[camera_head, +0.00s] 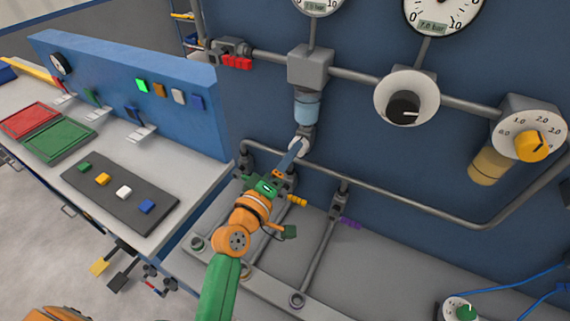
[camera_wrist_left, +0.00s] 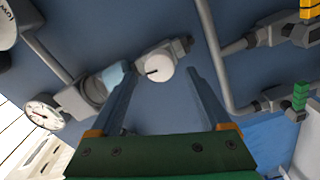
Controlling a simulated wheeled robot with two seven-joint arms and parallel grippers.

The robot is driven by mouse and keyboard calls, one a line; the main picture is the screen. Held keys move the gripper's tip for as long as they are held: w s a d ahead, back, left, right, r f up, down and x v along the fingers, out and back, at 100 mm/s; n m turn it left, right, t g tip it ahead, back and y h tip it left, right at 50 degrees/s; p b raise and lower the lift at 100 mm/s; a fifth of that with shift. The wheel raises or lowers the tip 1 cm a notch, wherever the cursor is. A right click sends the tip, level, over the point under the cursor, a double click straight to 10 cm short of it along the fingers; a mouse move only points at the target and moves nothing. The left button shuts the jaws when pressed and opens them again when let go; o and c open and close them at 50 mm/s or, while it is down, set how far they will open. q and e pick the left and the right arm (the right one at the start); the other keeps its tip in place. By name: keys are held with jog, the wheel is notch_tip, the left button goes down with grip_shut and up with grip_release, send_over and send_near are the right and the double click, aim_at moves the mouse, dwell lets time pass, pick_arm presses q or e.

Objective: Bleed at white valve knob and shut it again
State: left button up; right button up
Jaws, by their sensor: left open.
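The white valve knob (camera_head: 295,147) sits under the pale blue filter bowl (camera_head: 306,106) on the pipe line, partly hidden by my gripper in the head view. In the left wrist view the knob (camera_wrist_left: 160,68) is a white round disc with a short dark mark pointing left. My left gripper (camera_head: 299,146) is open, its two fingers pointing at the knob. In the left wrist view my left gripper (camera_wrist_left: 161,72) has one finger on each side of the knob, with gaps showing on both sides. My right gripper is not in view.
A pipe (camera_head: 400,203) runs low along the blue wall, right of the gripper. A dark regulator knob (camera_head: 403,109) and a yellow knob (camera_head: 533,145) are further right. Yellow (camera_head: 298,201) and purple (camera_head: 350,223) handles sit below. A console with colored buttons stands left.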

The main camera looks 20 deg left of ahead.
pick_arm(q)
jog(key=shift+s+a+b, duration=0.15)
jog(key=shift+s+a, duration=0.05)
jog(key=shift+s, duration=0.75)
jog(key=shift+s+a+b, duration=0.15)
jog(key=shift+s, duration=0.8)
dwell(1.7)
